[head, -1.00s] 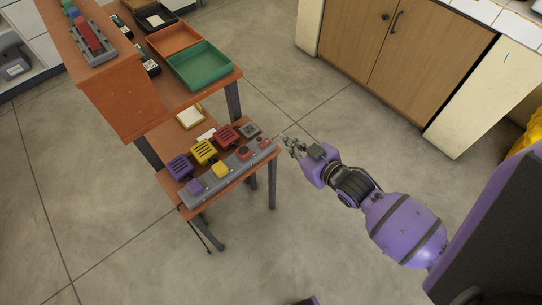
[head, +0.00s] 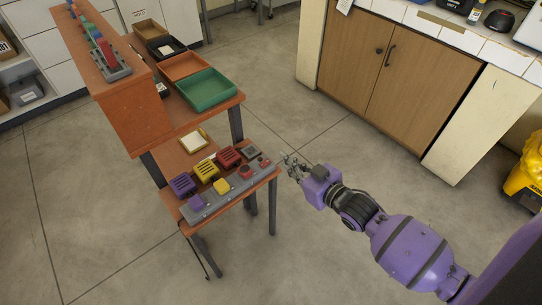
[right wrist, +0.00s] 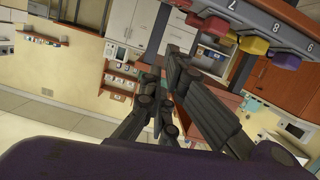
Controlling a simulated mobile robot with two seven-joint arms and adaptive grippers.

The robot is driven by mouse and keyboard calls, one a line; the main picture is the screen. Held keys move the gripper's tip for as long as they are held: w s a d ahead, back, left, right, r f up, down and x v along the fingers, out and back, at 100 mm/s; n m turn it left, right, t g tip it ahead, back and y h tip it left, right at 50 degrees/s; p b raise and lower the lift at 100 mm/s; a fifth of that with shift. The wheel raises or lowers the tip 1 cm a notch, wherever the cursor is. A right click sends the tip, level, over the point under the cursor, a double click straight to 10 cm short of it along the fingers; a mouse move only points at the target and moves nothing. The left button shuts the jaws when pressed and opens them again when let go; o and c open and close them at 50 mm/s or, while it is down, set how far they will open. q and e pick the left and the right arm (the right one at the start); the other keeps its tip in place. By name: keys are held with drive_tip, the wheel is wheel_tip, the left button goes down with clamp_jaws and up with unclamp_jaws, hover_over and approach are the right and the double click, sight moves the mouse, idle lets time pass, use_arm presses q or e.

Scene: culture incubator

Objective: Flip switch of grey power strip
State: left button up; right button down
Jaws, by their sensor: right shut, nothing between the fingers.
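The grey power strip (head: 233,191) lies along the front edge of the low orange table shelf. It carries a purple block (head: 196,202), a yellow block (head: 221,186) and a red block (head: 244,172), with a small red switch (head: 264,162) at its right end. In the right wrist view the numbered strip (right wrist: 290,38) shows tilted at the upper right, with coloured blocks under it. My right gripper (head: 287,163) is shut and empty, just right of the strip's switch end and apart from it. Its dark fingers also show in the right wrist view (right wrist: 168,82). My left gripper is not in view.
Purple, yellow (head: 206,170) and red slatted boxes stand behind the strip. A green tray (head: 208,94) and an orange tray (head: 184,66) sit on the higher shelf. A wooden cabinet (head: 375,70) stands at the back right. Floor is free right of the table.

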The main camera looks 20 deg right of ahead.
hover_over(265, 163)
drive_tip(key=s+d, duration=0.1)
drive_tip(key=s, duration=0.1)
drive_tip(key=shift+w+f+b, duration=0.2)
drive_tip(key=shift+f+b, duration=0.1)
drive_tip(key=shift+f, duration=0.85)
wheel_tip(265, 163, down, 3)
drive_tip(key=shift+d+r, duration=0.15)
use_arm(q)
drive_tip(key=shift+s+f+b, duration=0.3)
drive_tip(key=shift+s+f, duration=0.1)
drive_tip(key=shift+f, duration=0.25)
use_arm(e)
drive_tip(key=shift+d+f, duration=0.1)
drive_tip(key=shift+f, duration=0.55)
